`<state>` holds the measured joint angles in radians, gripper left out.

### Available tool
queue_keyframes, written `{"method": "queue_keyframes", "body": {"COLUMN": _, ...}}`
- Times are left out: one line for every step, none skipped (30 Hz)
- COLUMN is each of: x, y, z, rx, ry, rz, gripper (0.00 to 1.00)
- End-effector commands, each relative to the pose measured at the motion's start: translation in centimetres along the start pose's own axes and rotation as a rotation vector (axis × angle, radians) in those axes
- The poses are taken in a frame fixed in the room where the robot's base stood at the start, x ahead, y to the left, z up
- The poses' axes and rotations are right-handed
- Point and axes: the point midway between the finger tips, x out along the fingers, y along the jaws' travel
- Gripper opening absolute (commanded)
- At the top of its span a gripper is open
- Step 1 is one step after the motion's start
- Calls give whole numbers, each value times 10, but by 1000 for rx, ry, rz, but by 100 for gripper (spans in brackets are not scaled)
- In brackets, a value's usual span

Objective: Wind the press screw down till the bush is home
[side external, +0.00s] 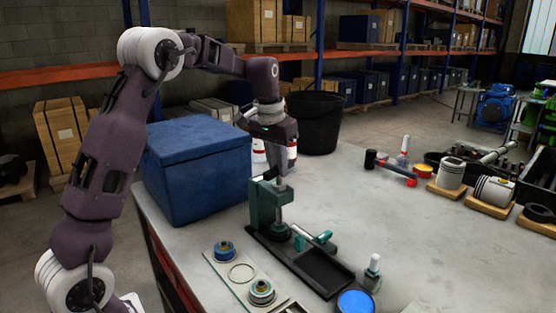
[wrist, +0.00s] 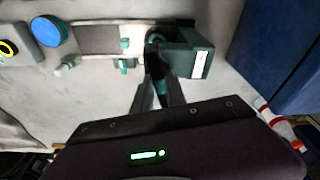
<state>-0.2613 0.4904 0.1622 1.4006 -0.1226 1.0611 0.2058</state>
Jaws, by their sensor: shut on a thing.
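The dark green press (side external: 263,206) stands upright on the table in front of the blue box; it also shows in the wrist view (wrist: 190,55). My gripper (side external: 280,182) points down over the press from above. In the wrist view, my gripper's two fingers (wrist: 158,92) reach to the press head and are shut on the top of the press screw (wrist: 160,86), which shows dark between them. The lower end of the screw and a dark round seat (side external: 280,231) show below in the side view. The bush cannot be told apart there.
A blue lidded box (side external: 195,165) stands close behind the press, left. A pale board (side external: 232,272) with ringed parts lies in front. A black bucket (side external: 315,122) stands behind.

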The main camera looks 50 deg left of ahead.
Motion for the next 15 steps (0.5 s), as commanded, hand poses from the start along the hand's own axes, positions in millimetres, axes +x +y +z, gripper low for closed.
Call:
{"method": "queue_keyframes", "body": {"x": 0, "y": 0, "z": 0, "rx": 0, "ry": 1, "rz": 1, "gripper": 0}}
{"method": "queue_keyframes", "body": {"x": 0, "y": 0, "z": 0, "rx": 0, "ry": 1, "rz": 1, "gripper": 0}}
{"method": "queue_keyframes", "body": {"x": 0, "y": 0, "z": 0, "rx": 0, "ry": 1, "rz": 1, "gripper": 0}}
{"method": "queue_keyframes", "body": {"x": 0, "y": 0, "z": 0, "rx": 0, "ry": 1, "rz": 1, "gripper": 0}}
{"method": "queue_keyframes", "body": {"x": 0, "y": 0, "z": 0, "rx": 0, "ry": 1, "rz": 1, "gripper": 0}}
{"method": "queue_keyframes", "body": {"x": -1, "y": 0, "z": 0, "rx": 0, "ry": 1, "rz": 1, "gripper": 0}}
{"method": "queue_keyframes", "body": {"x": -1, "y": 0, "z": 0, "rx": 0, "ry": 1, "rz": 1, "gripper": 0}}
{"method": "queue_keyframes", "body": {"x": -1, "y": 0, "z": 0, "rx": 0, "ry": 1, "rz": 1, "gripper": 0}}
{"method": "queue_keyframes", "body": {"x": -1, "y": 0, "z": 0, "rx": 0, "ry": 1, "rz": 1, "gripper": 0}}
{"method": "queue_keyframes", "body": {"x": -1, "y": 0, "z": 0, "rx": 0, "ry": 1, "rz": 1, "gripper": 0}}
{"method": "queue_keyframes", "body": {"x": -1, "y": 0, "z": 0, "rx": 0, "ry": 1, "rz": 1, "gripper": 0}}
{"method": "queue_keyframes", "body": {"x": -1, "y": 0, "z": 0, "rx": 0, "ry": 1, "rz": 1, "gripper": 0}}
{"method": "queue_keyframes", "body": {"x": -1, "y": 0, "z": 0, "rx": 0, "ry": 2, "rz": 1, "gripper": 0}}
{"method": "queue_keyframes", "body": {"x": -1, "y": 0, "z": 0, "rx": 3, "ry": 2, "rz": 1, "gripper": 0}}
{"method": "queue_keyframes", "body": {"x": 0, "y": 0, "z": 0, "rx": 26, "ry": 1, "rz": 6, "gripper": 0}}
